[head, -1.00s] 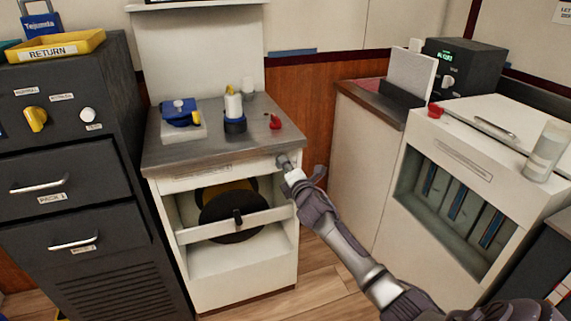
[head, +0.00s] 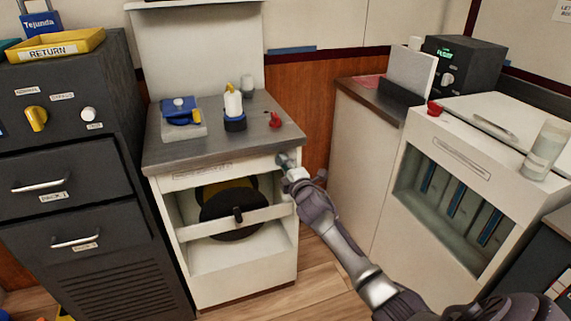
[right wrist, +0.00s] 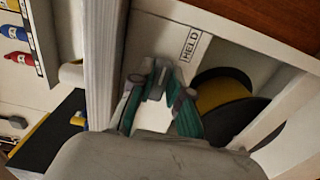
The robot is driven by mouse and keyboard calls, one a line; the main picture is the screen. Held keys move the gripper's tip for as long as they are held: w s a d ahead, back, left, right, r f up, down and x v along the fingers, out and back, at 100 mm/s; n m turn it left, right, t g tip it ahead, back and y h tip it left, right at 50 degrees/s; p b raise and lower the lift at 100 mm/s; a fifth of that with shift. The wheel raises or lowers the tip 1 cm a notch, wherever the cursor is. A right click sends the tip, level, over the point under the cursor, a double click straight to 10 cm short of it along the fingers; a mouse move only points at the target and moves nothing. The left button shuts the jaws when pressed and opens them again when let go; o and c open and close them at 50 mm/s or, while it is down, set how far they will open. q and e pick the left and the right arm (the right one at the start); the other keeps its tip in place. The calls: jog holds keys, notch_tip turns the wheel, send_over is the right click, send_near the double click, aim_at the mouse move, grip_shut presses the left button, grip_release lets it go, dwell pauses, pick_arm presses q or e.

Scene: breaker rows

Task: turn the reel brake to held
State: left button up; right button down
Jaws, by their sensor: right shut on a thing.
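My right gripper (head: 287,164) is at the upper right corner of the white reel cabinet's (head: 290,265) front, just under the counter edge. In the right wrist view its fingers (right wrist: 163,88) are closed together on a small part at the cabinet front, which I take to be the reel brake; the fingers mostly hide it. A HELD label (right wrist: 190,45) is on the panel beside the fingers. Which way the brake points cannot be made out. The black and yellow reel (head: 232,218) sits in the open bay behind a white crossbar. My left gripper is not in view.
On the counter (head: 215,147) stand a blue device (head: 180,107), a white bottle in a blue holder (head: 234,105) and a red knob (head: 275,119). A dark drawer cabinet (head: 70,140) stands close on the left. Wooden floor (head: 325,265) is clear to the right.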

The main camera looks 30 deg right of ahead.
jog(key=c, duration=1.1)
grip_release()
jog(key=v, duration=1.2)
